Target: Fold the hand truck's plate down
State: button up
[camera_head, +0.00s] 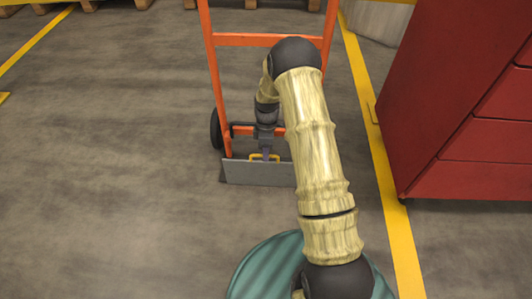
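The orange hand truck (212,75) stands upright ahead of me. Its grey plate (245,173) is at the foot of the frame, and its broad face is turned toward me. It looks raised rather than flat on the floor, but its exact tilt is hard to tell. A small yellow handle (254,156) sits at the plate's top edge. My gripper (265,153) points down at this handle, at or just above it. The fingers are too small to show whether they are open or closed on it. My arm hides the right end of the plate and part of the frame.
A red drawer cabinet (460,110) stands on the right beside a yellow floor line (380,160). Pallets (90,5) lie at the back. The floor left of and in front of the plate is clear.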

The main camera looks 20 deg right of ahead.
grip_shut()
jog(key=shift+a, duration=0.15)
